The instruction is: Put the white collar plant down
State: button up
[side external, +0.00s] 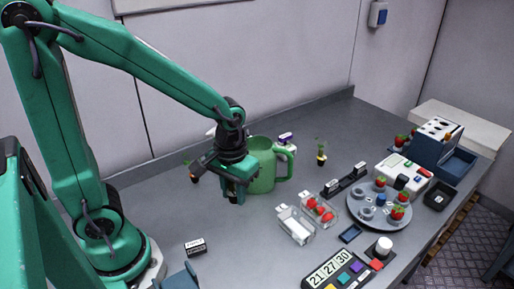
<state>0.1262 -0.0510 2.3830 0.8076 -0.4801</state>
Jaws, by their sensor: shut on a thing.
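My gripper (237,194) hangs in front of the green watering jug (263,171), with its fingers pointing down. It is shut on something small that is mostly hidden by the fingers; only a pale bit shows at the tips. I take it for the white collar plant, but its collar and leaves cannot be made out. I cannot tell whether it touches the table. A small potted plant (194,178) stands to the left of my gripper, and a plant with a yellow collar (321,159) stands upright to the right of the jug.
Clear boxes (295,229), one beside it with strawberries, stand right of my gripper. A round grey rack (381,224) holds strawberries farther right. A number panel (330,271) lies in front. A small black-and-white block (195,246) lies front left. The table between that block and the boxes is clear.

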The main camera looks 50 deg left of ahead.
jog(key=shift+a+n, duration=0.3)
jog(key=shift+a, duration=1)
jog(key=shift+a, duration=0.1)
send_over(217, 197)
notch_tip(217, 197, down, 7)
jog(key=shift+f, duration=2.05)
jog(key=shift+f, duration=0.1)
jog(key=o, duration=0.9)
jog(key=shift+o, duration=0.2)
